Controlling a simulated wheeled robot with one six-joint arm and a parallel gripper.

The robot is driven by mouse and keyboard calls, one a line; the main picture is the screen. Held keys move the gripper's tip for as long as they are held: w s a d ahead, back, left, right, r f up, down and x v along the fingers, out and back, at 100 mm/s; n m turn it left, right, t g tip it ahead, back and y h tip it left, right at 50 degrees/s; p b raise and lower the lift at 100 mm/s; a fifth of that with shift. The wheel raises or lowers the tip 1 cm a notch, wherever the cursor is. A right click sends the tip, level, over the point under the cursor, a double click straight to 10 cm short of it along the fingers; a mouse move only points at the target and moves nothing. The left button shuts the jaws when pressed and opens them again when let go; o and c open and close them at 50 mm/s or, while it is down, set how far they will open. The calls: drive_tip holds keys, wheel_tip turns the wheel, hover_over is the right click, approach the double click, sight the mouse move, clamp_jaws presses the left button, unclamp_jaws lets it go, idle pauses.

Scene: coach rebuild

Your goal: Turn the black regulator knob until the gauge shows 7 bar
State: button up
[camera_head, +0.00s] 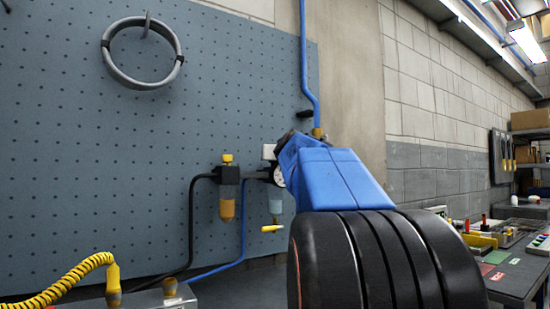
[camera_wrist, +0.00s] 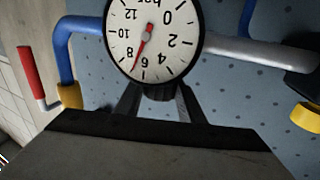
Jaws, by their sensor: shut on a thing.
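The round white gauge (camera_wrist: 152,38) with a black rim fills the upper middle of the wrist view, its numbers turned over. Its red needle points between the 6 and the 8, close to 7 bar. The black regulator knob (camera_wrist: 158,92) shows just below the gauge, between the fingers of my gripper (camera_wrist: 156,103). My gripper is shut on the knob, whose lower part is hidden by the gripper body. In the head view, a small part of the gauge (camera_head: 279,175) shows beside my blue arm, which hides the fingers.
A filter unit with a yellow knob (camera_head: 227,158) and amber bowl (camera_head: 227,210) stands left of the regulator on the blue pegboard (camera_head: 110,170). A blue pipe (camera_head: 304,60) runs down from above. A red-handled valve (camera_wrist: 32,75) is left in the wrist view. A cluttered bench (camera_head: 510,265) stands at right.

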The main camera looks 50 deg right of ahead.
drive_tip(key=o, duration=1)
drive_tip(key=shift+o, duration=0.2)
drive_tip(key=shift+s, duration=0.1)
drive_tip(key=v, duration=1.7)
drive_tip(key=shift+s+a, duration=0.2)
